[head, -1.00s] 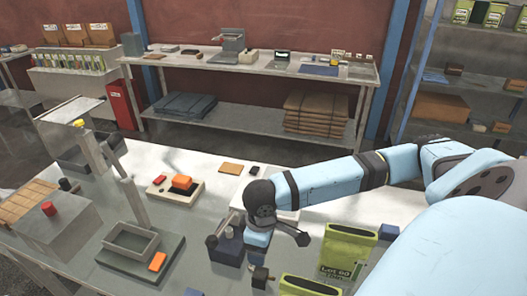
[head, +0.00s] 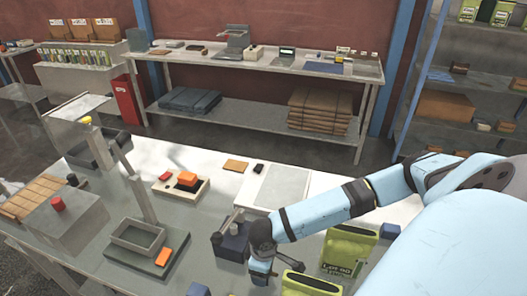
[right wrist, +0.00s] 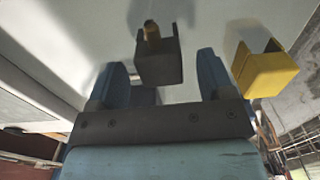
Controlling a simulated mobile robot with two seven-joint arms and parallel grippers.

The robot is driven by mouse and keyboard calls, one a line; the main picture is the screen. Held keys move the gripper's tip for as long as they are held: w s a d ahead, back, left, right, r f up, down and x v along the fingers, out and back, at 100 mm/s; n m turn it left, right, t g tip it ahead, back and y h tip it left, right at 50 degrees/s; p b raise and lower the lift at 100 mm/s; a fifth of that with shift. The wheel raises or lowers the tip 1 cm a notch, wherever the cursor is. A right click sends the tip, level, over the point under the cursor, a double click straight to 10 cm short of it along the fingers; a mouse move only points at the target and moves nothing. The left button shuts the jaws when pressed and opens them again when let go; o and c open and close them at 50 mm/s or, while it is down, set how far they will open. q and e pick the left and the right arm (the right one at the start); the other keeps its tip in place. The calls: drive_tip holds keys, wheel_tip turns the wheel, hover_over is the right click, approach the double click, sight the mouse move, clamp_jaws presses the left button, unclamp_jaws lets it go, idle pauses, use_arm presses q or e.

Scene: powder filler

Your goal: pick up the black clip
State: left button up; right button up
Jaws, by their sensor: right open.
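The black clip (right wrist: 160,62) is a small dark block-like piece with a brass-coloured part on top. In the right wrist view it stands between and slightly ahead of the two fingertips of my right gripper (right wrist: 162,78). The gripper is open, with a visible gap on the right side of the clip, and is not closed on it. A yellow clip (right wrist: 262,72) sits to the right, outside the fingers. In the head view my right gripper (head: 262,272) points down at the front of the table and mostly hides the clip. My left gripper is not in view.
Beside the gripper stand a dark blue block with posts (head: 231,242) and green pouches (head: 350,252), (head: 306,287). A grey tray (head: 138,236) and an orange block (head: 163,257) lie left. A pale flat panel (head: 275,187) lies behind on the table.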

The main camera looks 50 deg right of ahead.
drive_tip(key=shift+f, duration=0.45)
drive_tip(key=shift+c, duration=0.4)
drive_tip(key=c, duration=0.9)
drive_tip(key=shift+r, duration=0.15)
